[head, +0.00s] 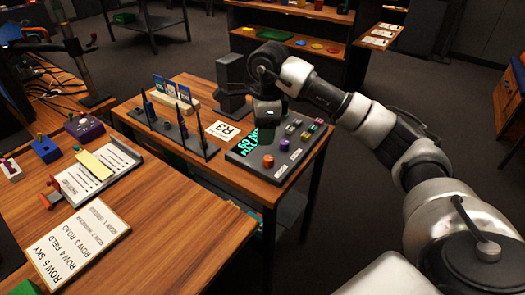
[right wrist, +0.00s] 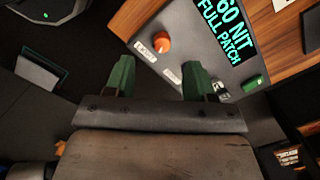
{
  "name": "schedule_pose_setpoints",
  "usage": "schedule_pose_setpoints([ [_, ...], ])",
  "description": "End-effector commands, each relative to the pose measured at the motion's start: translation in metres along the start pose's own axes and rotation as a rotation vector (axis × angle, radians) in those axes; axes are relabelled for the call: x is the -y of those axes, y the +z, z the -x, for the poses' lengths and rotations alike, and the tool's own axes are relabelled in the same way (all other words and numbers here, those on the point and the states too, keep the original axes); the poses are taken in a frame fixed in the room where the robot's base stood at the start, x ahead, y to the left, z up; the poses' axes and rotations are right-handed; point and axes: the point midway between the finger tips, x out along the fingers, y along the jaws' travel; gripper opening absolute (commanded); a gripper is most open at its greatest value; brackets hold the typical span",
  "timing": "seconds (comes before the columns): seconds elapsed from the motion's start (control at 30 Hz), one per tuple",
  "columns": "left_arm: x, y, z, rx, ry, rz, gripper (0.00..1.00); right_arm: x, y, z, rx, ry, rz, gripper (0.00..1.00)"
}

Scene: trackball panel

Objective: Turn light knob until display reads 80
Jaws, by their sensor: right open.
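The dark grey trackball panel (head: 240,155) lies on the small wooden table. Its display (head: 250,141) shows cyan text; in the right wrist view the display (right wrist: 222,30) reads "60 NIT FULL PATCH". An orange knob (head: 268,160) stands on the panel; it also shows in the right wrist view (right wrist: 162,41), beside small white labels (right wrist: 139,47). I cannot read which label names it. My right gripper (head: 268,118) is over the back part of the panel. In the right wrist view its green fingers (right wrist: 160,76) are apart and empty, clear of the orange knob. My left gripper is not in view.
An R3 card (head: 222,131), a rack with upright black rods (head: 180,130) and a dark block (head: 232,78) stand nearby. A larger table (head: 175,228) is in front left.

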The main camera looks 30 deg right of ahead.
Motion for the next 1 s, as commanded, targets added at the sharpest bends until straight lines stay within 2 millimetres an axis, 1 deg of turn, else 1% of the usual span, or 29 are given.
schedule_pose_setpoints([
  [0.03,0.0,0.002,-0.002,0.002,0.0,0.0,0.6,0.003,-0.008,0.005,-0.034,-0.007,-0.011,0.55],
  [0.07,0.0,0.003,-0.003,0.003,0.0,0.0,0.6,0.004,-0.012,0.006,-0.05,-0.009,-0.015,0.55],
  [0.17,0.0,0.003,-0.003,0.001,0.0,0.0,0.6,0.005,-0.016,0.002,-0.069,-0.008,-0.02,0.55],
  [0.27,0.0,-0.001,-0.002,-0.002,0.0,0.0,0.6,0.004,-0.017,-0.012,-0.07,-0.005,-0.019,0.55],
  [0.5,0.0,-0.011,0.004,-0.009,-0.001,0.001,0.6,0.004,-0.019,-0.059,-0.066,-0.004,-0.018,0.55],
  [0.7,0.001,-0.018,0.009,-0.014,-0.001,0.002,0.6,0.005,-0.02,-0.088,-0.064,-0.005,-0.018,0.55],
  [0.83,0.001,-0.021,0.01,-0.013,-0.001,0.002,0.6,0.005,-0.021,-0.098,-0.064,-0.007,-0.017,0.55],
  [1.0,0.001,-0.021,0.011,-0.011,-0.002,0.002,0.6,0.005,-0.021,-0.101,-0.063,-0.008,-0.017,0.55],
])
